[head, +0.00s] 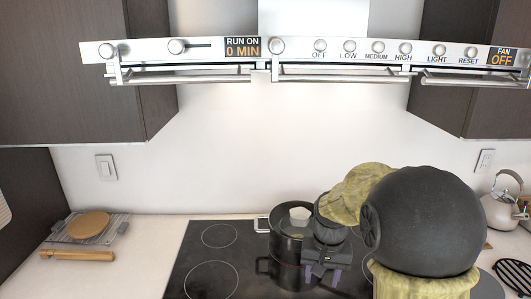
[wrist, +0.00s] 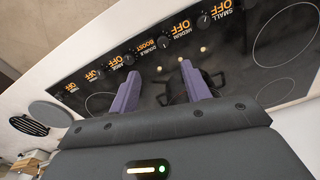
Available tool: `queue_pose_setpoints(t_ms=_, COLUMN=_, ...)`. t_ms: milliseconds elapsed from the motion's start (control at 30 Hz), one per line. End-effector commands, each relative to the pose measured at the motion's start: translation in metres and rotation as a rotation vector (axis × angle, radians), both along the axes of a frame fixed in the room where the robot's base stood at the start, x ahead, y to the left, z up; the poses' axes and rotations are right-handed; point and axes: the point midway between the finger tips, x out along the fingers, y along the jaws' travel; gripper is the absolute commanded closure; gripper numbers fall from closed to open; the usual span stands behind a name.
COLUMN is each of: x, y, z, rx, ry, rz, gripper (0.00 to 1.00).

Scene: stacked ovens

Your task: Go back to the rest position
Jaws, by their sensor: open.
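My gripper (wrist: 158,90) is open and empty in the wrist view, its two purple fingers spread apart over the black cooktop (wrist: 230,62). In the head view my gripper (head: 322,274) shows beside a dark pot (head: 288,250) on the cooktop (head: 215,262), partly in front of it. My arm covers much of the right side of the head view and hides part of the cooktop. I cannot tell whether the gripper touches the pot.
A range hood (head: 330,50) with handles spans the top. A rack with a round board (head: 88,225) and a rolling pin (head: 78,255) lie on the left counter. A kettle (head: 502,208) stands at the right. The cooktop's left side is clear.

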Motion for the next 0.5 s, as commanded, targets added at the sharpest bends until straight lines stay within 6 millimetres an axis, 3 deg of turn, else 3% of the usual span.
queue_pose_setpoints(t_ms=300, x=-0.087, y=0.0, z=-0.024, rx=-0.016, ry=-0.129, rz=0.154, gripper=0.52)
queue_pose_setpoints(t_ms=500, x=-0.122, y=0.002, z=-0.034, rx=-0.033, ry=-0.184, rz=0.224, gripper=0.52)
